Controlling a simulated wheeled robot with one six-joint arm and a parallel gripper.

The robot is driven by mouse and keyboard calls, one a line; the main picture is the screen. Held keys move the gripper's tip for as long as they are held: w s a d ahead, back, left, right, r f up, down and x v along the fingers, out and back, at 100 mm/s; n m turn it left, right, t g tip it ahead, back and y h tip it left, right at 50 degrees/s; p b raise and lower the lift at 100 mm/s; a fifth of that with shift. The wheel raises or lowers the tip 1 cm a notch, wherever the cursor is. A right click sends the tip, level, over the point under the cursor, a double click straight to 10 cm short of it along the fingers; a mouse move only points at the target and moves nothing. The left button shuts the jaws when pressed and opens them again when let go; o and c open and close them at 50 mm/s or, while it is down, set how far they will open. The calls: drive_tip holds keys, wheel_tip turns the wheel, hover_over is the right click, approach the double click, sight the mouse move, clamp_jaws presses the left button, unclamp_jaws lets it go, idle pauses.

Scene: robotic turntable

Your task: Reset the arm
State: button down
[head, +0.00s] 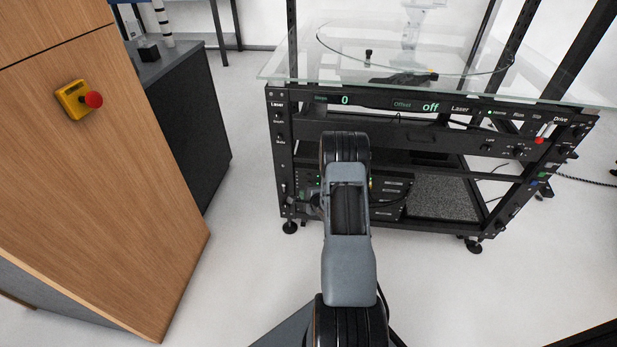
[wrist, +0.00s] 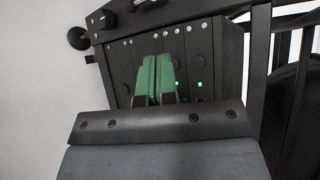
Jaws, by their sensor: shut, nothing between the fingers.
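My gripper (wrist: 157,78) shows in the wrist view as two green fingertips pressed side by side, with nothing between them. Behind the fingertips is a dark panel (wrist: 203,52) with screws, round knobs and small green lights. I cannot tell whether the fingertips touch it. In the head view my arm reaches forward to the black turntable rack (head: 430,140), and my gripper is hidden behind the arm. The rack's front shows "0" and "off" in lit digits, and a glass top (head: 290,67) lies over it.
A wooden cabinet (head: 120,190) with a yellow box and red button (head: 93,99) stands at the left. A dark grey cabinet (head: 190,120) is behind it. The white floor (head: 250,250) is open between the wooden cabinet and the rack.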

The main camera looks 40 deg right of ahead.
idle(0.4)
drive_tip(key=a+r+n+g+h+p, duration=0.1)
drive_tip(key=a+r+n+p, duration=0.3)
drive_tip(key=r, duration=0.7)
drive_tip(key=s+a+r+n+g+p, duration=0.1)
drive_tip(key=a+r+n+g+p, duration=0.15)
drive_tip(key=r+p, duration=0.7)
drive_tip(key=a+r+n+g+h+p, duration=0.1)
drive_tip(key=a+r+n+p, duration=0.15)
drive_tip(key=r, duration=1.15)
drive_tip(key=s+a+r+n+g+y+p, duration=0.1)
drive_tip(key=s+a+r+n+p, duration=0.3)
drive_tip(key=s+r, duration=0.3)
drive_tip(key=s+a+r+n+g+y+p, duration=0.1)
drive_tip(key=s+a+r+n+g+p, duration=0.1)
drive_tip(key=s+a+r+n+p, duration=0.3)
drive_tip(key=s+a+r+n+g+y+p, duration=0.1)
drive_tip(key=s+a+r+n+g+p, duration=0.1)
drive_tip(key=s+a+r+n+p, duration=0.2)
drive_tip(key=s+a+r+p, duration=0.1)
drive_tip(key=s+a+r, duration=0.2)
drive_tip(key=s+r, duration=0.3)
wheel_tip(320, 180, up, 3)
drive_tip(key=shift+r+n+p, duration=0.1)
drive_tip(key=shift+n+p, duration=0.2)
drive_tip(key=shift+p, duration=0.1)
drive_tip(key=shift+d, duration=0.1)
